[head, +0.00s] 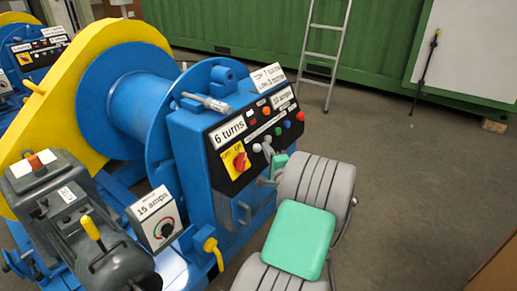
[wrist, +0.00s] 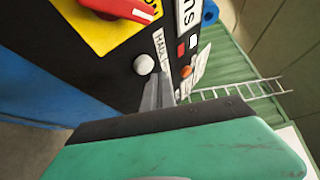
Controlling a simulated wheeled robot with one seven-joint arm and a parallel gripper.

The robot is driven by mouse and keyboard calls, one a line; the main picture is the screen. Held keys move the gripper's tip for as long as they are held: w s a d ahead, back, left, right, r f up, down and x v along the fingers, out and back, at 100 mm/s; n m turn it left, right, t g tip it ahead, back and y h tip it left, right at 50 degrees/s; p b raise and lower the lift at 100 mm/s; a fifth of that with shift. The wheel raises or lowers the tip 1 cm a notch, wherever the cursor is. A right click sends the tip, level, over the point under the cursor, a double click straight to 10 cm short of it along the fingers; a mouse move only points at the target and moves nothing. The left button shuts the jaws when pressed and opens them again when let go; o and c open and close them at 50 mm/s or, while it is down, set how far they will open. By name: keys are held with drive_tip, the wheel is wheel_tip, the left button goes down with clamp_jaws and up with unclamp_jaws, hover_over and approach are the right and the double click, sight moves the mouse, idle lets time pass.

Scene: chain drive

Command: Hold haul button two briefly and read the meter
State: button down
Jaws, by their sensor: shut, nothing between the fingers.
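My gripper (wrist: 158,94) is shut and empty, its fingertips close to the face of the black control panel (wrist: 115,72). A round white button (wrist: 144,64) sits just beside the fingertips, next to a label starting "HAUL"; I cannot tell whether they touch. Which one is haul button two is not readable. A box with a round dial (head: 165,229) and a "15 amps" sign stands left of the panel.
A red rotary switch on a yellow plate (head: 236,161) is left of the buttons. A tool with a metal shaft (head: 207,102) lies on the cabinet top. A yellow-handled lever (head: 94,230) stands at lower left. Open floor (head: 400,170) lies to the right.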

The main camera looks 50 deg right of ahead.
drive_tip(key=s, duration=0.1)
drive_tip(key=s+r, duration=0.1)
drive_tip(key=s, duration=0.1)
drive_tip(key=s+r, duration=0.1)
drive_tip(key=shift+s+d+r, duration=0.1)
drive_tip(key=shift+s+d, duration=0.1)
drive_tip(key=shift+a, duration=0.15)
idle(0.4)
